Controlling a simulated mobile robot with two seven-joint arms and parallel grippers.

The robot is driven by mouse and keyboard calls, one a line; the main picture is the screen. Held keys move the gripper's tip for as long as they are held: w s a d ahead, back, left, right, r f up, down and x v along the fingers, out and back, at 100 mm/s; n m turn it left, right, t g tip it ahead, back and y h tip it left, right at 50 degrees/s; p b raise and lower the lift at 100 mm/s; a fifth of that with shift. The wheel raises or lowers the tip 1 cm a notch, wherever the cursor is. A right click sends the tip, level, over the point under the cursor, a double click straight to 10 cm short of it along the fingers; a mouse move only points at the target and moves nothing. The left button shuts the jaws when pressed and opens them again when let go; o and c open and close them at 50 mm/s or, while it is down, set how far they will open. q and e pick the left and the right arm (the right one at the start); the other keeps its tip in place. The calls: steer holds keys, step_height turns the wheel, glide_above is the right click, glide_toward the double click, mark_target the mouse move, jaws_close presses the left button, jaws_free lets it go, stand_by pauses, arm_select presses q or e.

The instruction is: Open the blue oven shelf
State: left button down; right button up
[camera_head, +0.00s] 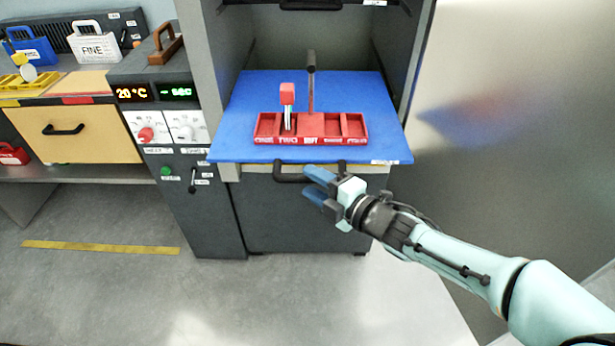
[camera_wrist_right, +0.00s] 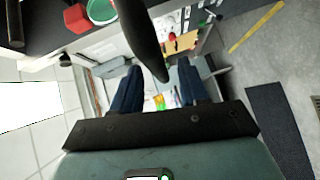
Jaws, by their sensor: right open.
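The blue oven shelf (camera_head: 350,92) lies flat in the open oven, its front edge jutting out past the side walls. A dark handle (camera_head: 290,178) runs just below that front edge. My right gripper (camera_head: 311,184) is open, with its blue fingers at the handle's right part in the head view. In the right wrist view, the fingers (camera_wrist_right: 160,88) are apart and a dark curved bar hangs above and between them. Whether it lies between the fingertips or nearer the camera I cannot tell. My left gripper is not in view.
A red compartment tray (camera_head: 266,127) with a red-topped tool and an upright post stands on the shelf. A grey control panel (camera_head: 183,160) stands left, beside an orange drawer (camera_head: 88,132). A large shiny panel (camera_head: 500,130) stands right. Open floor (camera_head: 130,290) lies in front.

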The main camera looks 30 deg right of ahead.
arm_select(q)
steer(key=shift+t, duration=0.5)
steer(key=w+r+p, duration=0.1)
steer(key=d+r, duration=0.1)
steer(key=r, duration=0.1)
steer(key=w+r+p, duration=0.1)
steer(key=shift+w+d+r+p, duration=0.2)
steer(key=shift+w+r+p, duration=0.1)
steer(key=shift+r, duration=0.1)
arm_select(e)
steer(key=v, duration=1)
steer(key=shift+s, duration=0.4)
steer(key=shift+d+r, duration=0.1)
